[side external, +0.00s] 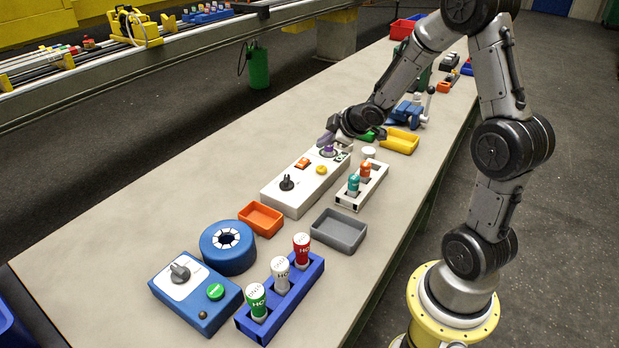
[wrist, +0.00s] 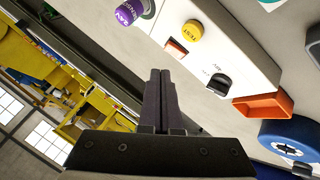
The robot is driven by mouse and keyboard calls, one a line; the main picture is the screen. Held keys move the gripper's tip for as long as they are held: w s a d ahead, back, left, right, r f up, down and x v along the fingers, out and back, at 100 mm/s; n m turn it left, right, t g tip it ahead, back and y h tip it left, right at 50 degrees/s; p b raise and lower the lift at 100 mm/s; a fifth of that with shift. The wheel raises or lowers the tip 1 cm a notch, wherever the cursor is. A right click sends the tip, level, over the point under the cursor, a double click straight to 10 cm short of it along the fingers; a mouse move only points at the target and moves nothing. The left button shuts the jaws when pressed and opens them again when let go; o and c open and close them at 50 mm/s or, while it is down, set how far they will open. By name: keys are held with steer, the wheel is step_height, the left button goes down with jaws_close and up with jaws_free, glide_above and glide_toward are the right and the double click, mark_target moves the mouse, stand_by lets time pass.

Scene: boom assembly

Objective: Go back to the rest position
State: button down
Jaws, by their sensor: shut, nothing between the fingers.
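My gripper (side external: 326,138) is at the far end of a white control box (side external: 305,192), close to the purple knob (side external: 328,152). In the wrist view my two dark fingers (wrist: 160,76) lie together, with nothing between them. That view shows the purple knob (wrist: 133,10) ahead and to the left, apart from the fingertips. A yellow button (wrist: 194,29), an orange switch (wrist: 177,47) and a black knob (wrist: 217,82) sit on the same white box (wrist: 240,60). I cannot tell the exact height of my fingers above the table.
A white rack (side external: 348,198) with teal and orange bottles stands right of the box. Yellow (side external: 401,141), orange (side external: 260,219) and grey (side external: 338,231) trays are near. A blue ring (side external: 228,248), blue switch box (side external: 196,292) and blue bottle rack (side external: 283,300) stand in front. The table's left side is clear.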

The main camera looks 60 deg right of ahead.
steer(key=w+a+r+n+t, duration=0.1)
steer(key=a+r+t, duration=0.2)
steer(key=a+r, duration=0.65)
steer(key=s+a+r+m, duration=0.2)
steer(key=s+a+r, duration=0.3)
steer(key=s+r, duration=0.35)
steer(key=s+a+f+m+g+y, duration=0.1)
steer(key=s+a+f+m+g, duration=0.1)
steer(key=s, duration=0.6)
steer(key=s+a+f+m+g+y, duration=0.1)
steer(key=s+a+f+m+g, duration=0.1)
steer(key=s, duration=0.7)
step_height(320, 180, down, 2)
steer(key=shift+s+a+f+m+g+y, duration=0.2)
steer(key=shift+a+m+g+y, duration=0.15)
steer(key=shift+a+g, duration=0.65)
